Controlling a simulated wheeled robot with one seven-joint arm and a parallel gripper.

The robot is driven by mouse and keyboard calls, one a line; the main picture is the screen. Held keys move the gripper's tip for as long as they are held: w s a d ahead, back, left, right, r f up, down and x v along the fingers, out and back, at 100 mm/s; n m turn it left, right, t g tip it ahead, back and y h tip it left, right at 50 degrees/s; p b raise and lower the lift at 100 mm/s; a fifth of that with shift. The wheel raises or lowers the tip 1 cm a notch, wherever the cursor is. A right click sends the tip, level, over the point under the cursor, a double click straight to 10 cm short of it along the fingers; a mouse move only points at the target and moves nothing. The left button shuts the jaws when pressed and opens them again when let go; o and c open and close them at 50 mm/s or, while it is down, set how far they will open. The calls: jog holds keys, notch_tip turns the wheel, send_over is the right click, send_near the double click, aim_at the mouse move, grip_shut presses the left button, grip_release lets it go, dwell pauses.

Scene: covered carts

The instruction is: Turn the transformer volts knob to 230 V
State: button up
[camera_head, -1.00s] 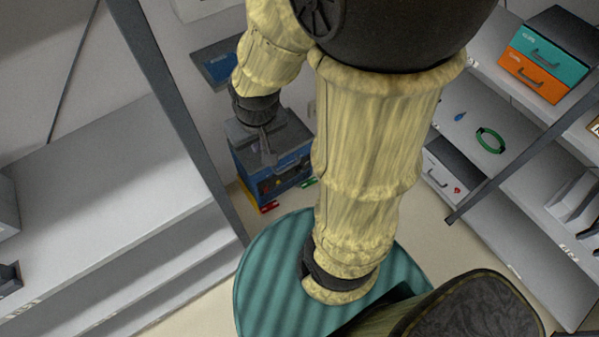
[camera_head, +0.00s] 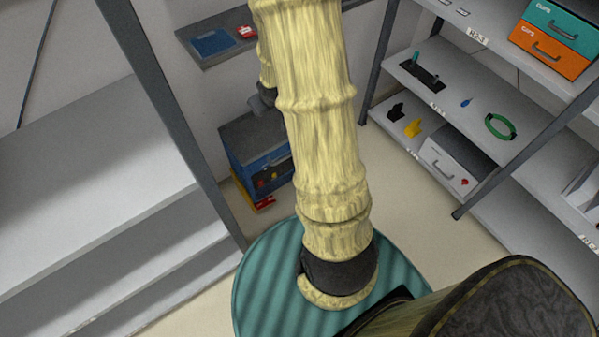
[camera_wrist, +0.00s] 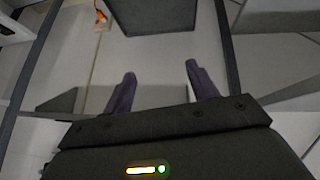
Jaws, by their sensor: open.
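The transformer appears to be the blue box with a dark top (camera_head: 258,158) on the floor by the back wall in the head view. Its front has small red and yellow parts; the volts knob and its setting are too small to tell, and my arm covers the box's right side. My gripper (camera_wrist: 160,82) is open in the wrist view, with nothing between its two dark fingers. In the head view my arm hides the gripper; only a dark part of my wrist shows above the box. I cannot make out the transformer in the wrist view.
A wall shelf (camera_head: 213,56) with a blue item hangs above the box. A red item (camera_head: 264,202) lies at its foot. Shelving (camera_head: 95,180) stands left; the right rack (camera_head: 470,125) holds drawers, a green ring (camera_head: 500,127) and small items. Floor between is clear.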

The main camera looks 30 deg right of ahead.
jog(key=w+d+f+n+t+b, duration=0.15)
jog(key=d+f+b, duration=0.35)
jog(key=f, duration=0.5)
jog(key=w+d+f+t+b, duration=0.2)
jog(key=d+f+b, duration=0.25)
jog(key=f, duration=0.65)
jog(key=w+d+f+n+t+b, duration=0.1)
jog(key=d+f+t+b, duration=0.1)
jog(key=d+f+b, duration=0.6)
jog(key=s+f+t+y+b, duration=0.1)
jog(key=s+f+t+b, duration=0.2)
jog(key=f, duration=1)
jog(key=s+a+f+t+y+b, duration=0.1)
jog(key=s+f+t+b, duration=0.2)
jog(key=s+f+b, duration=0.5)
notch_tip(320, 180, down, 6)
jog(key=shift+s+a+f+b, duration=0.1)
jog(key=shift+s+a+b, duration=0.2)
jog(key=shift+s, duration=0.9)
jog(key=shift+w+d+n, duration=0.1)
jog(key=shift+w+n, duration=0.05)
jog(key=shift+n, duration=0.1)
jog(key=w+b, duration=0.7)
jog(key=w, duration=1)
jog(key=shift+a, duration=0.3)
